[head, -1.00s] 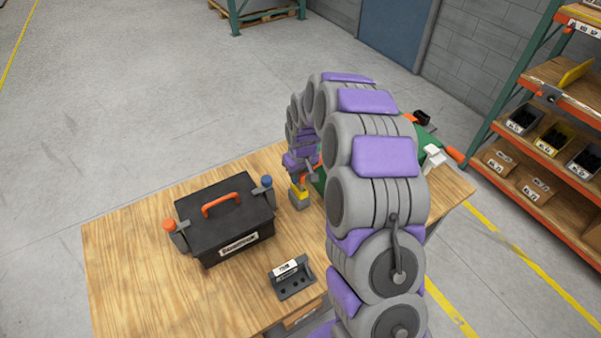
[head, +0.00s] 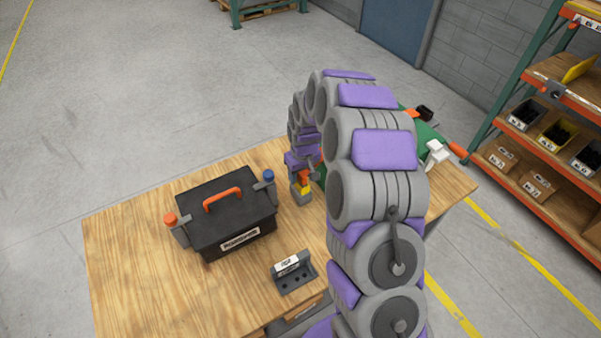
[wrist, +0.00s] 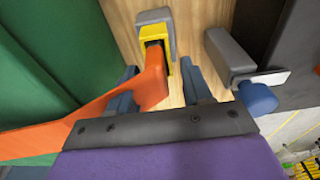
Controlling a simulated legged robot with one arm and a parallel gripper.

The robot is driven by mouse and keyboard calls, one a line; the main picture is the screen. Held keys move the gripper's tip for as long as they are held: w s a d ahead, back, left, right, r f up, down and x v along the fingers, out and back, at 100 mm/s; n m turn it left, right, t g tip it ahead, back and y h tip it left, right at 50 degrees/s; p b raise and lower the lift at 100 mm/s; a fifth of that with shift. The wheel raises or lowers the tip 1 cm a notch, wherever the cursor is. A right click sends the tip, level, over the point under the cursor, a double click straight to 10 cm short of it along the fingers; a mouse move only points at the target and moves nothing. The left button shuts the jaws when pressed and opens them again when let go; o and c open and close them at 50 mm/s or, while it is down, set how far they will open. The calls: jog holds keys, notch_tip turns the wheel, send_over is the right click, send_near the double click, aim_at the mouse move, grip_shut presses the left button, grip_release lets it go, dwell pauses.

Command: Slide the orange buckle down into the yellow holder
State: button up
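The yellow holder (wrist: 157,33) stands on a grey block at the top of the wrist view, with a dark slot facing me. In the head view the holder (head: 306,191) is small and partly covered. The orange buckle (wrist: 154,82) is on a long orange strap from the left, and its end overlaps the near side of the holder. I cannot tell how deep it sits in the slot. My gripper (wrist: 160,76) has its two blue fingers apart, one on each side of the buckle, with bare wood showing on the right. In the head view the buckle (head: 304,177) is just above the holder.
A black case (head: 232,222) with an orange handle stands left of the holder, and its grey side bracket with a blue knob (wrist: 258,97) is close right of my gripper. A green body (wrist: 38,80) lies left. A small black block (head: 293,277) sits near the front edge.

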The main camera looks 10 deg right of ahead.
notch_tip(320, 180, up, 16)
jog(key=s+p, duration=0.2)
jog(key=s+r+m+g+b, duration=0.1)
jog(key=s+r, duration=0.2)
jog(key=s, duration=0.6)
jog(key=s+r+b, duration=0.1)
jog(key=s+r, duration=0.2)
jog(key=s, duration=0.5)
jog(key=s+m, duration=0.1)
jog(key=s, duration=0.6)
jog(key=s+f+g, duration=0.1)
jog(key=s, duration=0.7)
jog(key=s+f+m+g+b, duration=0.1)
jog(key=s, duration=0.7)
jog(key=shift+f+m, duration=0.25)
jog(key=shift+m, duration=0.05)
jog(key=shift+d, duration=0.1)
